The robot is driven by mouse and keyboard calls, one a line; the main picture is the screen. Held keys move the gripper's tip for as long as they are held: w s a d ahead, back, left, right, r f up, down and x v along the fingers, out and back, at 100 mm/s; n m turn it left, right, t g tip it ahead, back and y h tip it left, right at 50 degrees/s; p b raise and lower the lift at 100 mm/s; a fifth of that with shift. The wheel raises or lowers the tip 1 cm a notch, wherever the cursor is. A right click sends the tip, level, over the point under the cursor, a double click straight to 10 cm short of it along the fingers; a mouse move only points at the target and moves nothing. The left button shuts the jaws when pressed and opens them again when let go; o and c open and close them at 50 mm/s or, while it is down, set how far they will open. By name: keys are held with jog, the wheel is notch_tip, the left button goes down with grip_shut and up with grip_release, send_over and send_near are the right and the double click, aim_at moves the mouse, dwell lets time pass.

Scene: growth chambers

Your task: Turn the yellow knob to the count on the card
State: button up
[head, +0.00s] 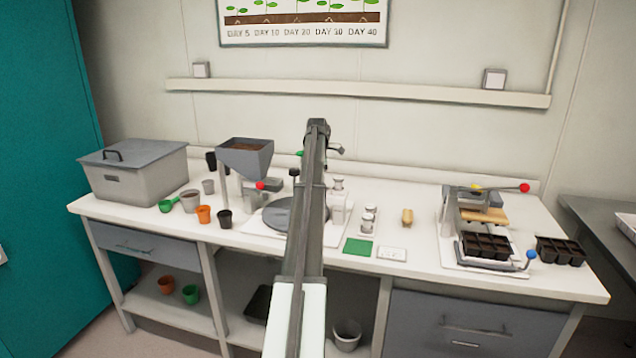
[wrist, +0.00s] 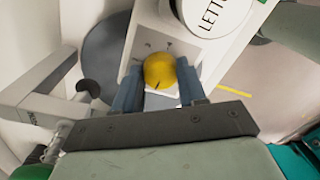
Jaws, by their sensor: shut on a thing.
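The yellow knob (wrist: 159,70) sits on a pale housing (wrist: 165,45) in the wrist view. My gripper (wrist: 160,88) has a blue-grey finger on each side of the knob and is shut on it. A short dark mark shows on the knob's lower part, and small dark marks show on the housing above it; I cannot read them. In the head view my arm hides the knob and my gripper. A small white card (head: 391,254) lies on the bench right of a green square (head: 358,249); its marks are too small to count.
A dark round disc (wrist: 103,52) and a black ball-ended lever (wrist: 87,91) are left of the knob. A white jar (wrist: 215,12) with partly visible lettering stands close at upper right. A soil hopper (head: 246,158) and a press (head: 484,215) flank my arm.

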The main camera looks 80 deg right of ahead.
jog(key=m, duration=0.4)
jog(key=shift+m, duration=0.3)
jog(key=m, duration=0.4)
jog(key=shift+s+a+t, duration=0.1)
jog(key=shift+t, duration=0.2)
jog(key=m, duration=0.9)
jog(key=shift+a, duration=0.1)
jog(key=m, duration=0.5)
jog(key=shift+h, duration=0.3)
jog(key=m, duration=0.4)
jog(key=shift+m, duration=0.3)
jog(key=m, duration=0.4)
jog(key=shift+a, duration=0.1)
jog(key=shift+w+m+h, duration=0.2)
jog(key=shift+m+h, duration=0.1)
jog(key=shift+m, duration=1.7)
